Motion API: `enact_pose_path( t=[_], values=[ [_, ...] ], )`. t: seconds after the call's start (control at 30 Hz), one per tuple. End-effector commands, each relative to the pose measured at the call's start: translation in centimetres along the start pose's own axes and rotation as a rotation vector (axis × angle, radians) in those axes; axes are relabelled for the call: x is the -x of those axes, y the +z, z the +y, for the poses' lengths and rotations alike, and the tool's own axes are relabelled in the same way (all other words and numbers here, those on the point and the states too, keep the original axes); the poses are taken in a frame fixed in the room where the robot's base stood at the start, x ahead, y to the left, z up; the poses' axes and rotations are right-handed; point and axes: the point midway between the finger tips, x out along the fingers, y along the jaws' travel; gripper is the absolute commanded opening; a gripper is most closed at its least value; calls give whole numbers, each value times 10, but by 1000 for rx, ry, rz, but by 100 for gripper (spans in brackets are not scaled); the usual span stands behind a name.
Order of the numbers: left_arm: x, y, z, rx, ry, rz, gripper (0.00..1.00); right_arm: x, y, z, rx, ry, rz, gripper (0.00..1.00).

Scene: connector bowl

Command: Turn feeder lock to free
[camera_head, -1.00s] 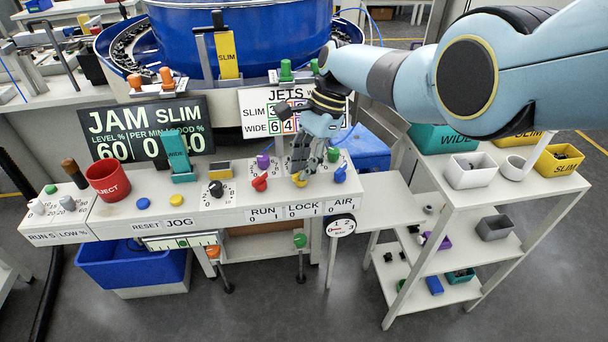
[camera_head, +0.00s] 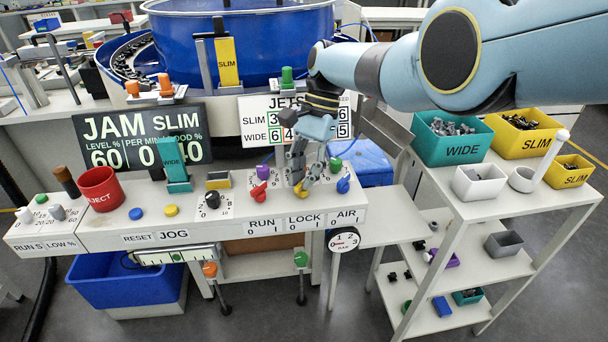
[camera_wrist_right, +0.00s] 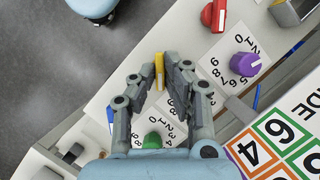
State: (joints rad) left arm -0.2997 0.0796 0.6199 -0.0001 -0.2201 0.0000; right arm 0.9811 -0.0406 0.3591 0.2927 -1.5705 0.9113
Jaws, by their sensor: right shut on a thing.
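The lock knob is a yellow lever knob (camera_head: 301,189) on the sloped white panel above the LOCK label (camera_head: 305,219), which has 0 and 1 marks. In the right wrist view the yellow knob (camera_wrist_right: 159,72) stands upright in the picture between my fingertips. My right gripper (camera_head: 300,178) reaches down from above and is shut on this knob; its fingers partly hide the knob and its dial. I cannot read the knob's exact setting. My left gripper is not in view.
A red knob (camera_head: 259,192) sits left of the lock knob and a blue knob (camera_head: 343,185) right. Purple (camera_head: 263,172) and green (camera_head: 335,164) knobs stand close behind. The JAM SLIM display (camera_head: 140,135) and a red cup (camera_head: 102,188) are left. Bins fill the right shelf.

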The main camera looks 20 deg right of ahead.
Motion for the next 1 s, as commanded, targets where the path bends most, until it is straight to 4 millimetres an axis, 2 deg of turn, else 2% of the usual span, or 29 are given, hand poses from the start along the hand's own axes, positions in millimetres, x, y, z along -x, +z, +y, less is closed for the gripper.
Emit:
enact_pose_path(
  t=[0.1, 0.13, 0.3, 0.57, 0.67, 0.77, 1.0],
  values=[
    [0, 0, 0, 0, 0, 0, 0, 0, -1, 0, 1, -1, 2, 0],
    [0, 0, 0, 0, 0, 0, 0, 0, -1, 0, 1, -1, 2, 12],
    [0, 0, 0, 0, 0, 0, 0, 0, 0, 0, 0, -1, 1, 33],
    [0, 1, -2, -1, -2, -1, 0, 1, 0, 0, 0, -1, 1, 33],
    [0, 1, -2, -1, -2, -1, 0, 8, -1, -1, -1, -3, 2, 33],
    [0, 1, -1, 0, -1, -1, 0, 24, -1, 0, 0, -4, 3, 33],
    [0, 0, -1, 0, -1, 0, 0, 79, -1, -1, -1, -3, 4, 33]
  ],
)
